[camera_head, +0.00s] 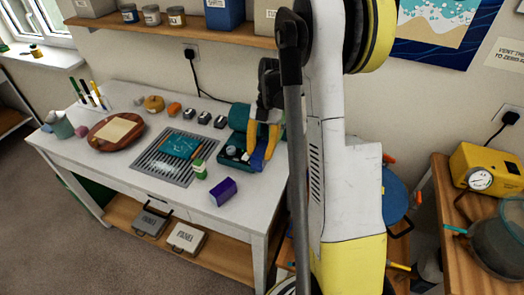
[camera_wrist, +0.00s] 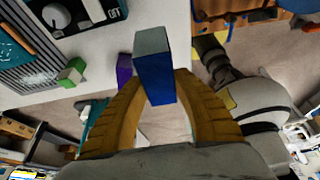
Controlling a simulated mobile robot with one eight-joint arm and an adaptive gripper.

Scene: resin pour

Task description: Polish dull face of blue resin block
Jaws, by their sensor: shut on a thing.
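My gripper (camera_head: 262,147) is shut on a blue block (camera_head: 257,160), holding it over the right part of the white table. In the wrist view, my gripper's two yellow-orange fingers (camera_wrist: 156,88) close on the block's sides. There the blue block (camera_wrist: 155,78) shows a deep blue side and a pale grey, dull-looking end face pointing away from the palm. My fingers hide part of the block.
A slotted grey rack (camera_head: 157,165) bears a teal slab (camera_head: 180,143). A brown round tray (camera_head: 101,137) sits left. A wall shelf (camera_head: 180,30) holds jars and bins.

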